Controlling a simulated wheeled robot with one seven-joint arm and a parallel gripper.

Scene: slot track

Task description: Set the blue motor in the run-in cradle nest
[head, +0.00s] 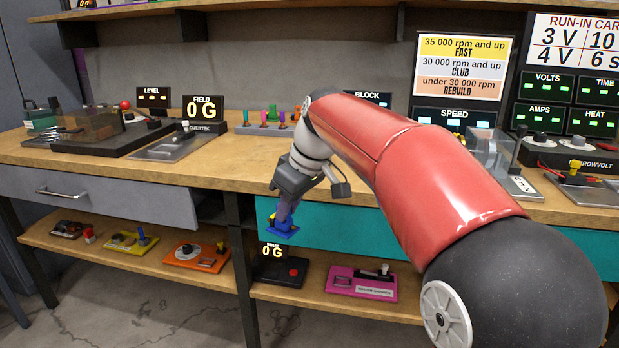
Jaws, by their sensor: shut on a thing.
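My gripper (286,211) points down in front of the bench's front edge, left of the picture's middle. It is shut on the blue motor (282,228), which hangs below the fingers in front of the teal drawer. The fingers hide part of the motor. The run-in cradle cannot be made out for certain. A device with a clear cover (487,150) stands on the right of the bench, partly behind my arm, below a board headed RUN-IN (571,42). Its nest is not visible.
The wooden bench top (222,166) has free room near its front edge. A field meter (203,108), a rack of coloured pieces (268,120) and a dark covered device (95,128) stand on it. A lower shelf (230,285) holds several coloured devices.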

